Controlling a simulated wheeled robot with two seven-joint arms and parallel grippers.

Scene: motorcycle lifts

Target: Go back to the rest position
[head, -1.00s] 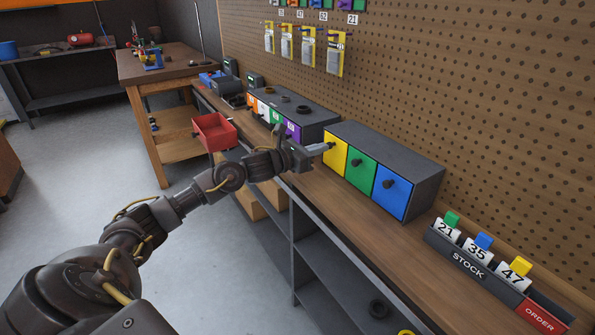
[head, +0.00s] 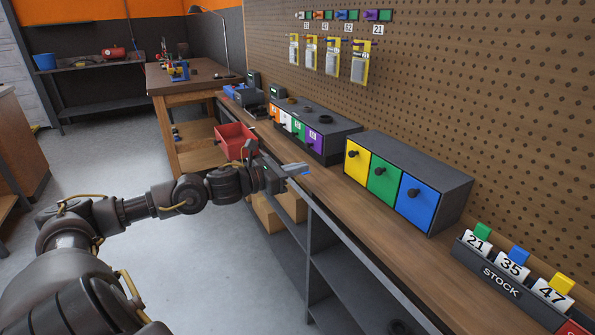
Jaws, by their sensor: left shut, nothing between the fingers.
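My left arm reaches in from the lower left of the head view. My left gripper (head: 297,169) is shut and empty, at the front edge of the wooden bench (head: 335,198). It is left of the yellow drawer (head: 357,165) and apart from its knob. The yellow, green (head: 382,181) and blue (head: 416,204) drawers of the grey cabinet look closed. My right gripper is out of view.
A red bin (head: 236,141) stands behind my left gripper, by a second cabinet (head: 333,132) with coloured drawers. A STOCK card holder (head: 500,281) sits at the right. A pegboard (head: 480,90) rises behind the bench. The floor (head: 205,270) at left is clear.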

